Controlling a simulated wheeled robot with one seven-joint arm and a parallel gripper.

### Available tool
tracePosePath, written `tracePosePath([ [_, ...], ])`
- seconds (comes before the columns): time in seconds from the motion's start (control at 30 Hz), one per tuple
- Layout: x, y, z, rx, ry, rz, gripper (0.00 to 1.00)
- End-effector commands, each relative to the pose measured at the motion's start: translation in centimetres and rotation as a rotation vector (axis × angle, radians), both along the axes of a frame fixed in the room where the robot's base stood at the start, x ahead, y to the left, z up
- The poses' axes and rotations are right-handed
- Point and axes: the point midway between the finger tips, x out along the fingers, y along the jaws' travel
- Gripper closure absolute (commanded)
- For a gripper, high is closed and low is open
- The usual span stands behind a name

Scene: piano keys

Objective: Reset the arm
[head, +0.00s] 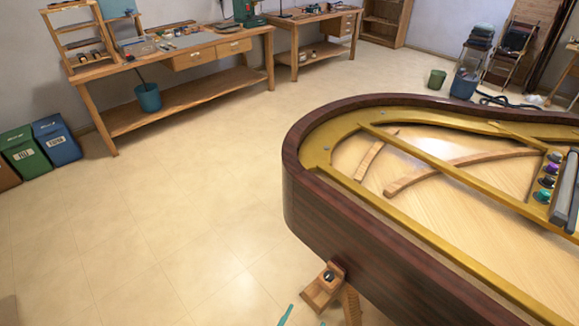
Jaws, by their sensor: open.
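My gripper and arm cannot be made out in the head view. A large dark-wood grand piano (360,232) with an open top fills the right side. Its gold frame (415,146) and pale soundboard (470,205) show, but no keys do. Small coloured round parts (546,182) sit at its right edge beside dark grey bars (566,185). A wooden block (322,290) with a black part is at the foot of the piano's near side. A thin teal piece (286,314) shows at the bottom edge; I cannot tell what it is.
A wooden workbench (170,55) with tools stands at the back left, a blue bucket (148,97) below it. Green (25,153) and blue (58,141) bins stand at the left wall. A second desk (315,22) and folding chairs (515,45) are behind. The tiled floor (170,210) is clear at left.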

Motion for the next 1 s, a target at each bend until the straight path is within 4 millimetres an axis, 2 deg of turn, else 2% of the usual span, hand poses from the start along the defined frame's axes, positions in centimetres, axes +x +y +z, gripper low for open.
tracePosePath([
  [0.03,-1.6,0.1,0.9,-0.003,-0.005,0.035,0.27],
  [0.1,-3.3,0.6,2.1,-0.004,-0.010,0.093,0.27],
  [0.37,-9.6,2.4,6.8,-0.015,0.031,0.287,0.27],
  [0.6,-15.0,3.8,10.6,-0.023,0.153,0.426,0.27],
  [0.8,-18.7,4.2,13.2,-0.027,0.292,0.493,0.27],
  [1.0,-20.8,4.0,14.7,-0.030,0.387,0.509,0.27],
])
